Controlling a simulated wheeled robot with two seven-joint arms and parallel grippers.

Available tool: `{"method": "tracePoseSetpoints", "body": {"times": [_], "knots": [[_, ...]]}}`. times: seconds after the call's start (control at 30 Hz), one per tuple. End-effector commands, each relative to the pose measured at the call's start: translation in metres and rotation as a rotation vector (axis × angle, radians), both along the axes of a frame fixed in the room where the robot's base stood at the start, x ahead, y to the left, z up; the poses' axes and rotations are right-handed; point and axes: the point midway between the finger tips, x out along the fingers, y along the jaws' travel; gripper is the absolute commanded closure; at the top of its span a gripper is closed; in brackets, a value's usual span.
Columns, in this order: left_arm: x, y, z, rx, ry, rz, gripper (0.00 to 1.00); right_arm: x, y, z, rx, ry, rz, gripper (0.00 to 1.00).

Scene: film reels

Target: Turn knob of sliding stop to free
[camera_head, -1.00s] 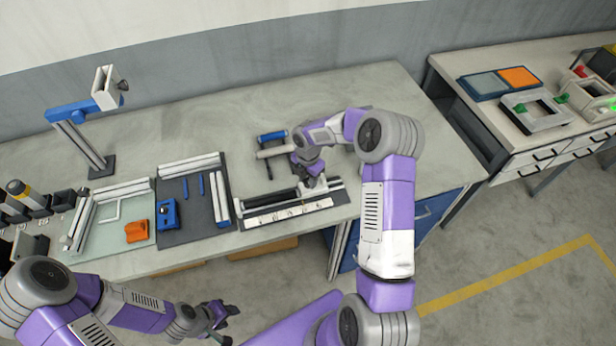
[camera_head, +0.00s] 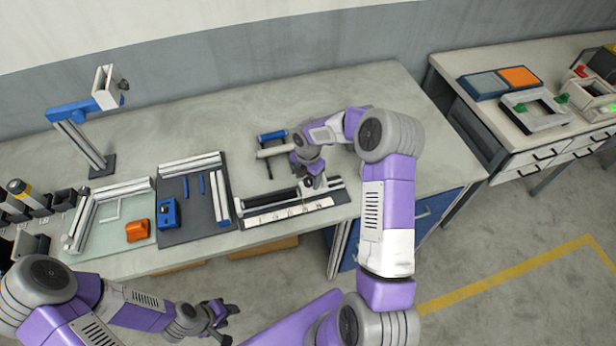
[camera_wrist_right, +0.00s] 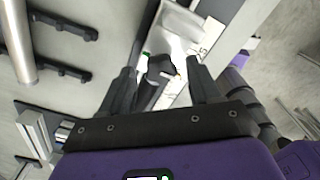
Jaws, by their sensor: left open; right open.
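The sliding stop (camera_head: 333,183) is a light block on the long rail fixture (camera_head: 262,219), at its right end. My right gripper (camera_head: 317,180) hides much of it in the head view. In the right wrist view, the stop's white body (camera_wrist_right: 176,22) is at the top and its dark knob (camera_wrist_right: 160,66) lies between the two open fingertips of my right gripper (camera_wrist_right: 160,75). A gap shows on each side of the knob, and I see no grip on it. My left gripper (camera_head: 221,311) is open and empty, low in front of the table.
The table's back right is clear. A second table (camera_head: 470,65) stands at right.

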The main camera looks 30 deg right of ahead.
Motion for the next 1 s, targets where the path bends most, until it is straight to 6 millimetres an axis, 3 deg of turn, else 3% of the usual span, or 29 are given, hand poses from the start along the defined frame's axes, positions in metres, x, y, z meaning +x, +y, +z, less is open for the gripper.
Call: {"method": "tracePoseSetpoints", "body": {"times": [0.17, 0.6, 1.0], "knots": [[0.0, 0.0, 0.0, 0.0, 0.0, 0.0, 0.57, 0.0, 0.0, 0.008, -0.001, -0.001, -0.001, 0.38], [0.0, 0.0, 0.002, 0.0, 0.0, 0.0, 0.57, 0.0, 0.0, 0.072, 0.0, -0.002, 0.001, 0.38], [0.0, 0.0, 0.002, 0.0, 0.0, 0.0, 0.57, 0.0, 0.0, 0.076, 0.0, 0.0, 0.001, 0.38]]}}
